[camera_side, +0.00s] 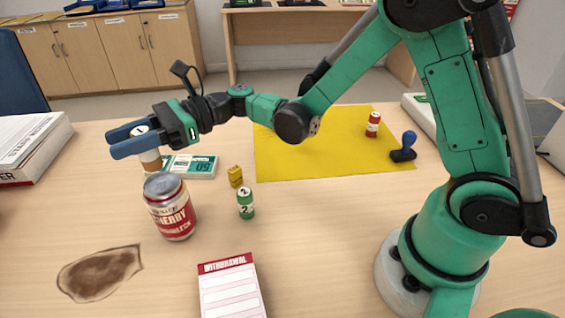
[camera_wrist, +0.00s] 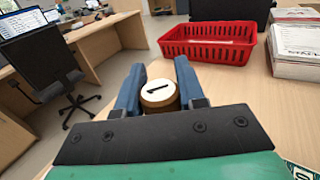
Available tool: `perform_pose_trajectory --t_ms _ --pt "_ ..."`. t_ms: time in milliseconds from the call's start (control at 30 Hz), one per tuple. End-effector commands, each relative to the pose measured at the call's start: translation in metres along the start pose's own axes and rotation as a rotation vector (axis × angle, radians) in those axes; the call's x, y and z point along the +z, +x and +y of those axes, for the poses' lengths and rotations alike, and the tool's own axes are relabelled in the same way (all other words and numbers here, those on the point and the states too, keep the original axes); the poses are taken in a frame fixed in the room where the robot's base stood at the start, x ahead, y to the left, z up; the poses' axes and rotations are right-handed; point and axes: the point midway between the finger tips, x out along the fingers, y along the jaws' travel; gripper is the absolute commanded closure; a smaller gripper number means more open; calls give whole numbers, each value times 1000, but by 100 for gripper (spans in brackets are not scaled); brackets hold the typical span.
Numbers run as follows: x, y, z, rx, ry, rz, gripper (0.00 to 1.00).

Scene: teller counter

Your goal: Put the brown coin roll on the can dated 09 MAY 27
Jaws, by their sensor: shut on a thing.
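My gripper (camera_side: 136,142) is shut on the brown coin roll (camera_side: 150,162), which is upright with a white cap on top. In the wrist view the cap of the brown coin roll (camera_wrist: 158,92) shows a "1" between the blue fingers of my gripper (camera_wrist: 158,85). A red and white can (camera_side: 170,212) with a silver lid stands upright on the desk. The roll's lower end appears just above and behind the can's lid in the side view; I cannot tell whether they touch. No date is readable on the can. The wrist view does not show the can.
A green roll marked 2 (camera_side: 246,205), a small yellow object (camera_side: 235,177) and a banknote bundle (camera_side: 200,168) are near the can. A red roll (camera_side: 373,124) and blue stamp (camera_side: 403,150) stand right. A withdrawal pad (camera_side: 230,290) lies in front. The wrist view shows a red basket (camera_wrist: 205,52).

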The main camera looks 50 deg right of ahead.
Motion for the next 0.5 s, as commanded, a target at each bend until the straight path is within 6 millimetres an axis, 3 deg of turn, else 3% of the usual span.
perform_pose_trajectory --t_ms 200,500 --pt "-26 0 0 0 0 0 100" --pt "-30 0 0 0 0 0 100"
